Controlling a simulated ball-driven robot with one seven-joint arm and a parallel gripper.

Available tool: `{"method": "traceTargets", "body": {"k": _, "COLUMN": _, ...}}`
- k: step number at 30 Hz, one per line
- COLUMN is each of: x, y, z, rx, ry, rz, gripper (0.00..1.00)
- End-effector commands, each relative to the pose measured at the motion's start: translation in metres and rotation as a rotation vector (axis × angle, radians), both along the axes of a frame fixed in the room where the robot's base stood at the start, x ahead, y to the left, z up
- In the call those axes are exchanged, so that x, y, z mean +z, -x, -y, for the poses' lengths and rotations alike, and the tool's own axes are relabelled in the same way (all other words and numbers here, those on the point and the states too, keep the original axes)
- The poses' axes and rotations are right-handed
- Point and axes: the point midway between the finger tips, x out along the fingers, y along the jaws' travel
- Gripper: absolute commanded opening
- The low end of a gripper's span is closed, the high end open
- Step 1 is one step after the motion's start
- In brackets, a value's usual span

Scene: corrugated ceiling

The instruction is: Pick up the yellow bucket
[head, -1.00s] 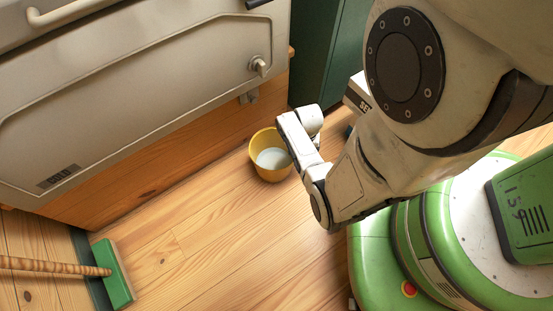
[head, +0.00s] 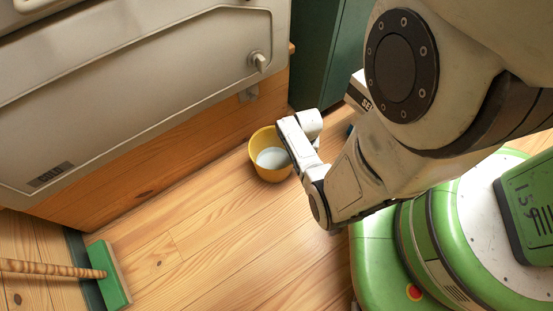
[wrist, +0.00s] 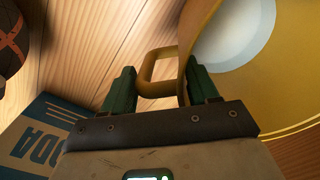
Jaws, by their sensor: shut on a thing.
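The yellow bucket (head: 264,172) is in the middle of the head view, beside the end of my arm, with a pale white-grey round area inside it. In the wrist view the bucket (wrist: 290,85) fills the upper right, and its looped yellow handle (wrist: 151,66) sticks out to the left. My gripper (wrist: 162,84) has its two green fingers on either side of this handle and is shut on it. The fingertips are hidden in the head view. I cannot tell whether the bucket's base touches the floor.
A large beige appliance (head: 130,75) on a wooden base stands at the upper left. A green broom head (head: 112,278) lies at the lower left. Wooden floor (head: 210,245) below the bucket is clear.

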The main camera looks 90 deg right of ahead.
Motion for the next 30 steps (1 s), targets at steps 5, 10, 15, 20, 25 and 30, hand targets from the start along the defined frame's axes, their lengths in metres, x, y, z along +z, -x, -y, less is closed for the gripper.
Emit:
{"method": "traceTargets", "body": {"k": 5, "x": -0.0003, "y": 0.0012, "z": -0.0006, "rx": -0.001, "ry": -0.001, "rz": -0.002, "gripper": 0.22}}
{"method": "traceTargets", "body": {"k": 10, "x": -0.0004, "y": 0.0013, "z": -0.0007, "rx": -0.002, "ry": -0.001, "rz": -0.003, "gripper": 0.06}}
{"method": "traceTargets", "body": {"k": 15, "x": -0.0005, "y": 0.0016, "z": -0.0008, "rx": -0.002, "ry": -0.002, "rz": -0.004, "gripper": 0.0}}
{"method": "traceTargets", "body": {"k": 20, "x": 0.0006, "y": 0.0013, "z": 0.0006, "rx": -0.002, "ry": 0.001, "rz": -0.003, "gripper": 0.0}}
{"method": "traceTargets", "body": {"k": 25, "x": 0.0005, "y": 0.0014, "z": 0.0004, "rx": -0.002, "ry": 0.001, "rz": -0.003, "gripper": 0.0}}
{"method": "traceTargets", "body": {"k": 30, "x": 0.0029, "y": 0.0014, "z": 0.0001, "rx": -0.002, "ry": 0.0, "rz": -0.003, "gripper": 0.0}}
